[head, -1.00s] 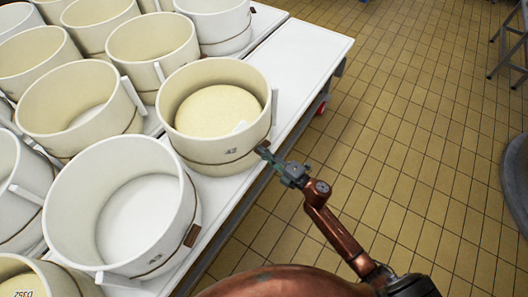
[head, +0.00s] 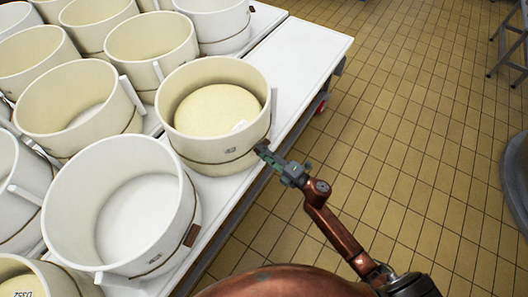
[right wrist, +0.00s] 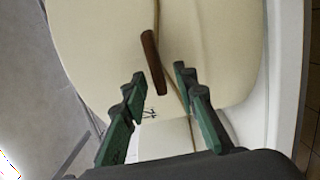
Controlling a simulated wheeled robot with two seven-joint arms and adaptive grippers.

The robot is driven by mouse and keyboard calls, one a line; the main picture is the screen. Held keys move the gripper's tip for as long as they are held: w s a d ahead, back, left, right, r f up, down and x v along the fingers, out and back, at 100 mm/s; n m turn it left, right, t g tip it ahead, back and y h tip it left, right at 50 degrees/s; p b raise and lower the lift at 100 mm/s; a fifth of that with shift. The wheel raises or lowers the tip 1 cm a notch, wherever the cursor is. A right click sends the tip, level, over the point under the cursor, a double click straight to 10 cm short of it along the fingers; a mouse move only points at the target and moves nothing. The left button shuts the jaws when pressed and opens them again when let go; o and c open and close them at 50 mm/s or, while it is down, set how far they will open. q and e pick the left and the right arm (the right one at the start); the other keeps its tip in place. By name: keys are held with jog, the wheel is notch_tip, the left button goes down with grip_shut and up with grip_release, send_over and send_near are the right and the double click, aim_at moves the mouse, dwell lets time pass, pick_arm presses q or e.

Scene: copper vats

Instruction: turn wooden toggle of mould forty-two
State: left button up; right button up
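Mould forty-two (head: 215,152) is a cream round tub marked 42, with a pale cheese (head: 217,108) inside and a thin cord around its wall. Its brown wooden toggle (right wrist: 153,62) sits slanted on the cord in the right wrist view. In the head view the toggle is largely hidden by my right gripper (head: 263,149). In the right wrist view that gripper (right wrist: 159,76) is open, its green-grey fingers on either side of the toggle's lower part, with gaps between. My left gripper is not in view.
Mould forty-three (head: 120,205), empty, with its own toggle (head: 191,235), stands in front and to the left. Several more moulds fill the white table (head: 300,55) behind and left. The table's right strip is bare, and tiled floor (head: 410,130) lies open beyond it.

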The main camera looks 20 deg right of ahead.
jog(key=shift+s, duration=0.1)
jog(key=v, duration=1.1)
jog(key=shift+s+d, duration=0.25)
jog(key=shift+s, duration=0.1)
